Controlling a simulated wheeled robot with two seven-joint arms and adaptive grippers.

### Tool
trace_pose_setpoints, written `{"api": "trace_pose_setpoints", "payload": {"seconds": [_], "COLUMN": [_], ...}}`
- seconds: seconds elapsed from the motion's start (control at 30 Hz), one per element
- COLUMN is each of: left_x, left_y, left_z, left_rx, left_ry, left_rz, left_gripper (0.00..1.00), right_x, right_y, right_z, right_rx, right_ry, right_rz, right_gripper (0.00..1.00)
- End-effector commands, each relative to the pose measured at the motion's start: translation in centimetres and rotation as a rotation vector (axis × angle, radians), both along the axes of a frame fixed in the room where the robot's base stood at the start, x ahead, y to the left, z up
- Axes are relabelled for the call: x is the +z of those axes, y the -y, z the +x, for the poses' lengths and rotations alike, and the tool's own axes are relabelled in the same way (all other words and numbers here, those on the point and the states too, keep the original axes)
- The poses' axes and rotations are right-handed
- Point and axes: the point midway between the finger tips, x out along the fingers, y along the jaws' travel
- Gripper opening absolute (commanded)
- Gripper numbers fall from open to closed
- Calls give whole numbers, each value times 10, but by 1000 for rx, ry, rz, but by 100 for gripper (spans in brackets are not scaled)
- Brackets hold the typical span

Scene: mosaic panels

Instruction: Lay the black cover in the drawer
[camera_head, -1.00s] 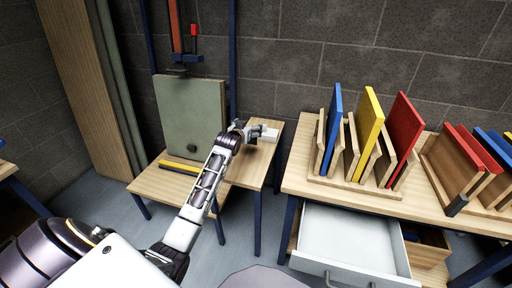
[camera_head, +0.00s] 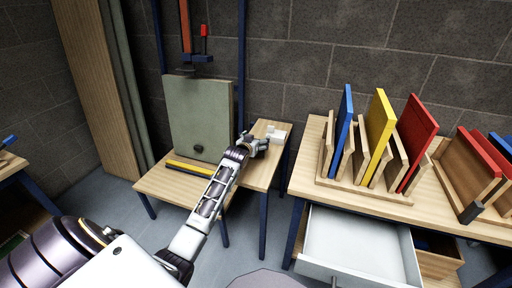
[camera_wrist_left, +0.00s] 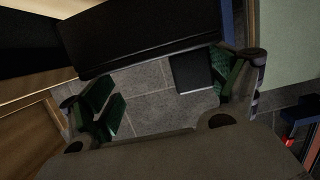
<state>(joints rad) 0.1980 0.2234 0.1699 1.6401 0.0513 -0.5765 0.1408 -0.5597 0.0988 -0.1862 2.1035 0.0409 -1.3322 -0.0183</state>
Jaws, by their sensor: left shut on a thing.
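My left gripper (camera_head: 262,140) is above the right end of the small wooden table (camera_head: 258,180). A pale block-like piece (camera_head: 277,133) shows at its tip. In the left wrist view its green-padded fingers (camera_wrist_left: 165,90) stand wide apart, and what they hold cannot be made out. A dark square (camera_wrist_left: 192,72) and a larger black slab (camera_wrist_left: 145,38) show beyond the fingers; I cannot tell whether either is the black cover. The white drawer (camera_head: 360,250) stands pulled out under the workbench at right; its visible inside looks empty. My right gripper is not in view.
The workbench (camera_head: 295,185) carries a rack with blue (camera_head: 341,130), yellow (camera_head: 379,132) and red (camera_head: 417,140) panels. A second rack (camera_head: 462,170) stands to its right. Floor shows between table and workbench.

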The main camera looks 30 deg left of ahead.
Motion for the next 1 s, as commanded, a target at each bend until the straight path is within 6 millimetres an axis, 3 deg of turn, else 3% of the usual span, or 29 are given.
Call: {"api": "trace_pose_setpoints", "payload": {"seconds": [0.3,0.5,0.97,1.0], "left_x": [-18,-36,-39,-40], "left_y": [0,0,0,0], "left_z": [0,0,0,0], "left_rx": [0,0,0,0], "left_ry": [-1,0,0,-1], "left_rz": [0,0,0,0], "left_gripper": [64,64,64,90], "right_x": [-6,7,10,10], "right_y": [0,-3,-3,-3], "right_z": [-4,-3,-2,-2], "right_rx": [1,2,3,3], "right_ry": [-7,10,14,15], "right_rz": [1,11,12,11], "right_gripper": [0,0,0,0]}}
